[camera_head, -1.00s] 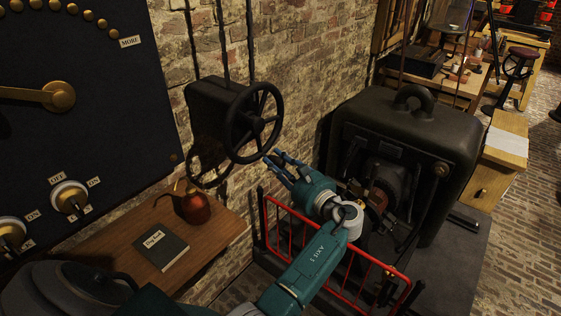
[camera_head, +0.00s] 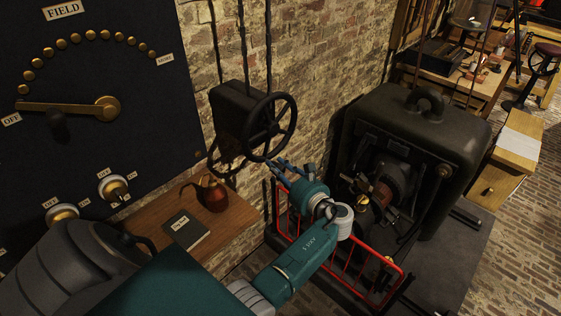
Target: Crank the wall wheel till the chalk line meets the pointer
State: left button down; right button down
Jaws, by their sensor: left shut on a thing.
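The dark spoked wall wheel (camera_head: 271,127) is mounted on a black box on the brick wall, left of the picture's middle. My left gripper (camera_head: 273,165) is at the lower rim of the wheel, with its blue-grey fingers shut on it. The exact contact is small and dark. I cannot make out the chalk line or the pointer. My right gripper is not in view.
A black panel (camera_head: 150,120) with a brass lever and knobs stands at the left. Below it, a wooden shelf (camera_head: 235,220) holds a copper oil can (camera_head: 213,196) and a dark book (camera_head: 186,232). A red railing (camera_head: 330,262) and a large dark machine (camera_head: 425,125) are at the right.

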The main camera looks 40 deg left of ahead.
pick_arm(q)
jog(key=shift+s+a, duration=0.1)
jog(key=shift+s, duration=0.1)
jog(key=c, duration=1.4)
grip_release()
jog(key=shift+s, duration=0.1)
jog(key=shift+c, duration=0.2)
jog(key=v, duration=0.7)
